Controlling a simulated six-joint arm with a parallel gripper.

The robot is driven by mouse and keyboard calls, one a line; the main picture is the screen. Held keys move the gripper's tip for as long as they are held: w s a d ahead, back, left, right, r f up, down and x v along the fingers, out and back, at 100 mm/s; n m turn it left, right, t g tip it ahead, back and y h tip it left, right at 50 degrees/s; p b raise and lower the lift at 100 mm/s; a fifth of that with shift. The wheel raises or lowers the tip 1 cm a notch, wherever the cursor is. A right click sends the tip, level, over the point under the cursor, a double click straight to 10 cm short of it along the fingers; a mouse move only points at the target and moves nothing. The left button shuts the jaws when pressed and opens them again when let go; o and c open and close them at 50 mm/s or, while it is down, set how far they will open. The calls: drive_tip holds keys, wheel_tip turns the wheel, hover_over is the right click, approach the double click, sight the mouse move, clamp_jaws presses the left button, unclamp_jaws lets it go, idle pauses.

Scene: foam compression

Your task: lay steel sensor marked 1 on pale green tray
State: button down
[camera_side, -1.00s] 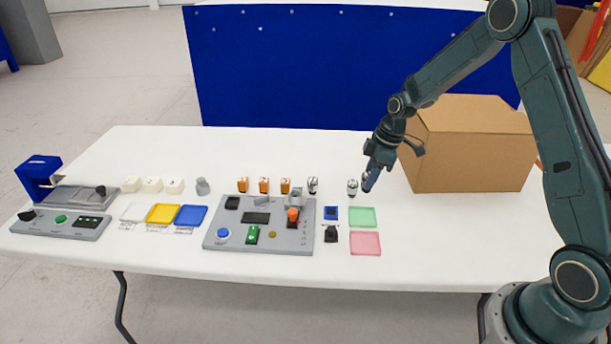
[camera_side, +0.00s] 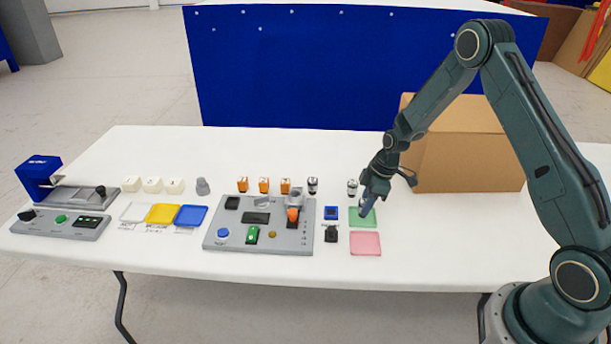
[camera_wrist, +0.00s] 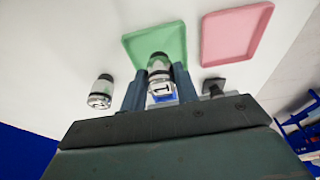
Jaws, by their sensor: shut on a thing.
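The steel sensor marked 1 (camera_wrist: 160,82) is between the two fingers of my gripper (camera_wrist: 160,92) in the wrist view, with its "1" label facing the camera. My gripper is shut on it. In the side view my gripper (camera_side: 366,206) is over the pale green tray (camera_side: 370,217) and hides the held sensor and part of the tray. In the wrist view the pale green tray (camera_wrist: 140,45) lies beyond the fingertips, and the sensor's dark tip overlaps it in the picture. I cannot tell whether the sensor touches the tray.
A pink tray (camera_side: 366,243) lies in front of the green one. Another steel sensor (camera_side: 352,187) stands just behind it, with one more (camera_side: 313,185) farther left. A blue block (camera_side: 331,213) and a black piece (camera_side: 331,234) are left of the trays. A cardboard box (camera_side: 470,150) stands behind right.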

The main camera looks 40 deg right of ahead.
drive_tip(key=shift+f, duration=0.45)
drive_tip(key=shift+f, duration=0.1)
drive_tip(key=c, duration=1.1)
unclamp_jaws()
drive_tip(key=shift+o, duration=0.2)
drive_tip(key=v, duration=1.2)
